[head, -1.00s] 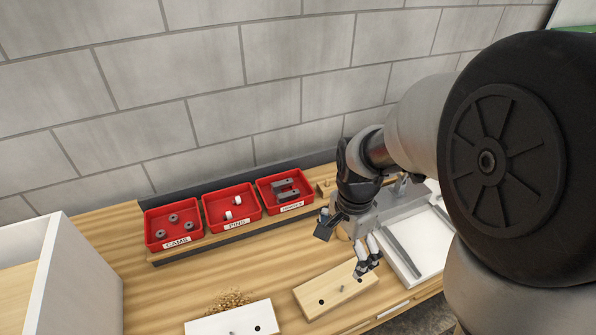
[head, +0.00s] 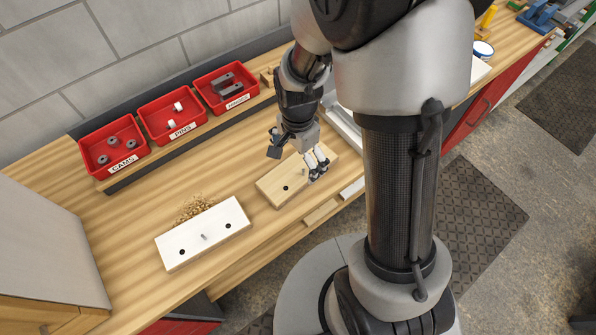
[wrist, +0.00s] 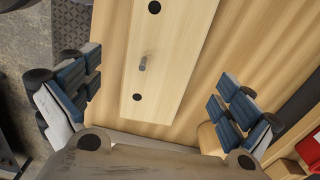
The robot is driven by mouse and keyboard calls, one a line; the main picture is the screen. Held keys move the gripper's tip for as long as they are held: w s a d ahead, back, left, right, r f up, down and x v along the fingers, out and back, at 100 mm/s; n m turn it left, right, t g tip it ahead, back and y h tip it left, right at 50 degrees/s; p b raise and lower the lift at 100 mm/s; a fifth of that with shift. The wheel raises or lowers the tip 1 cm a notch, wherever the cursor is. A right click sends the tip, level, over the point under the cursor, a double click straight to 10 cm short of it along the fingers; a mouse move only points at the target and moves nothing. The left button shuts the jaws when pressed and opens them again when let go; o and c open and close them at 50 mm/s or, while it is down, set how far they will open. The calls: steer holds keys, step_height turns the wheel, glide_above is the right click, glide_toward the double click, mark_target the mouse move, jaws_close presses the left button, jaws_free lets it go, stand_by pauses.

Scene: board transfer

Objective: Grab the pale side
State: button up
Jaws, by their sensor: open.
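A pale wooden board (head: 278,187) lies flat on the bench, with dark holes and a short grey pin on top. My gripper (head: 317,165) is open and empty over its right part, hiding some of it. In the wrist view my gripper's fingers (wrist: 155,105) stand wide apart, one on each side of the same wooden board (wrist: 170,75), with clear gaps. A white board (head: 205,235) with two dark holes and a pin lies to the left, nearer the bench's front edge.
Red bins of cams (head: 113,146), pins (head: 172,117) and hinges (head: 226,88) stand along the back of the bench. Wood shavings (head: 194,208) lie behind the white board. A white-sided box (head: 45,245) is at the left. Bare bench lies between the bins and boards.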

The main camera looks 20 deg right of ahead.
mark_target(298, 170)
step_height(298, 170, down, 4)
steer(key=shift+f+b, duration=0.25)
steer(key=shift+b, duration=0.55)
steer(key=shift+r, duration=0.1)
steer(key=c, duration=1.4)
steer(key=shift+r, duration=0.15)
